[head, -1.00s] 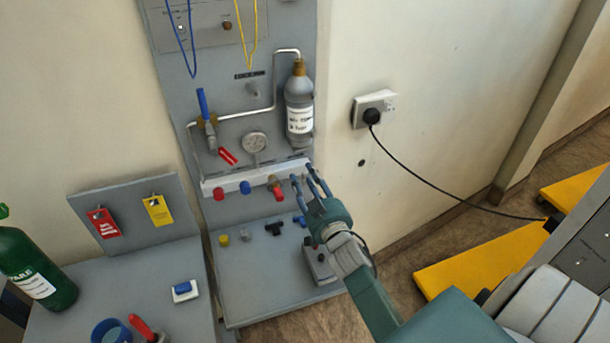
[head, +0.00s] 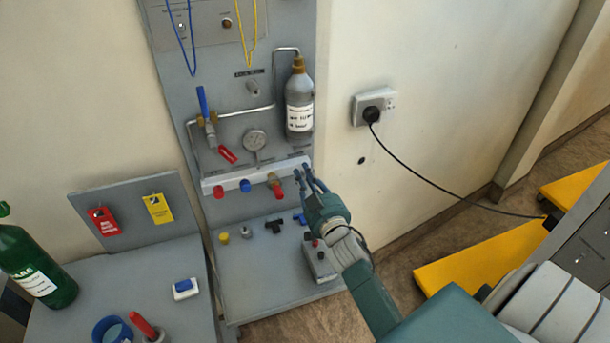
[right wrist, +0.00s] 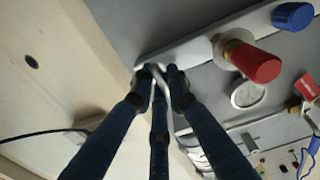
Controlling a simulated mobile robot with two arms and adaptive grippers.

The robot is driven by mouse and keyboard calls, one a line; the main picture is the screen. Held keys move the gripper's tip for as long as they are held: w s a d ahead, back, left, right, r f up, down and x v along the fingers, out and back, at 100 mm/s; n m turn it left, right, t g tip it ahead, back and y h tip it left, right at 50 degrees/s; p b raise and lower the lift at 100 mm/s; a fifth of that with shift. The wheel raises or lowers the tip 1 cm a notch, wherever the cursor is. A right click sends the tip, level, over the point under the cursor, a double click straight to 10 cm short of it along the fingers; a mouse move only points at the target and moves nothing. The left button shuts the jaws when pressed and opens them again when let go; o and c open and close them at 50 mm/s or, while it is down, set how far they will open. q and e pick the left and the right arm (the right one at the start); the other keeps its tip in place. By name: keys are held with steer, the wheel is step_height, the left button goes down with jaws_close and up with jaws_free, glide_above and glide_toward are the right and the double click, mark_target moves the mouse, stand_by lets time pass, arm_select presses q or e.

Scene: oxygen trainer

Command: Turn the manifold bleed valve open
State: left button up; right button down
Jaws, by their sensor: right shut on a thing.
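The white manifold bar (head: 215,186) runs along the lower part of the grey panel; it also shows in the right wrist view (right wrist: 195,52). A red cap, a blue cap and a red-ended brass fitting (head: 275,186) stick out from it. My right gripper (head: 307,173) is at the bar's right end, its fingers drawn together. In the right wrist view the fingertips (right wrist: 159,76) close around a small pale part at that end, likely the bleed valve, mostly hidden by the fingers. Its turned position cannot be told. My left gripper is not in view.
Above the manifold are a gauge (head: 255,140), a grey cylinder (head: 299,112) and a blue-handled valve (head: 203,101). Loose fittings and a small grey box (head: 321,262) are on the shelf below. A black cable (head: 430,184) hangs right of the panel.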

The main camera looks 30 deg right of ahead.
steer(key=n, duration=0.4)
steer(key=shift+a+n, duration=0.1)
steer(key=shift+n, duration=0.2)
steer(key=n, duration=0.4)
steer(key=shift+a, duration=0.15)
steer(key=n, duration=0.6)
steer(key=shift+a, duration=0.15)
steer(key=n, duration=0.4)
steer(key=shift+f+b, duration=0.1)
steer(key=shift+b, duration=0.25)
steer(key=shift+f+n+p, duration=0.15)
steer(key=shift+n+p, duration=0.3)
steer(key=shift+n, duration=2.35)
steer(key=shift+f+n+p, duration=0.15)
steer(key=shift+n+p, duration=0.3)
steer(key=shift+n, duration=2.35)
steer(key=shift+f+n+p, duration=0.15)
steer(key=shift+n+p, duration=0.3)
steer(key=shift+n, duration=2.35)
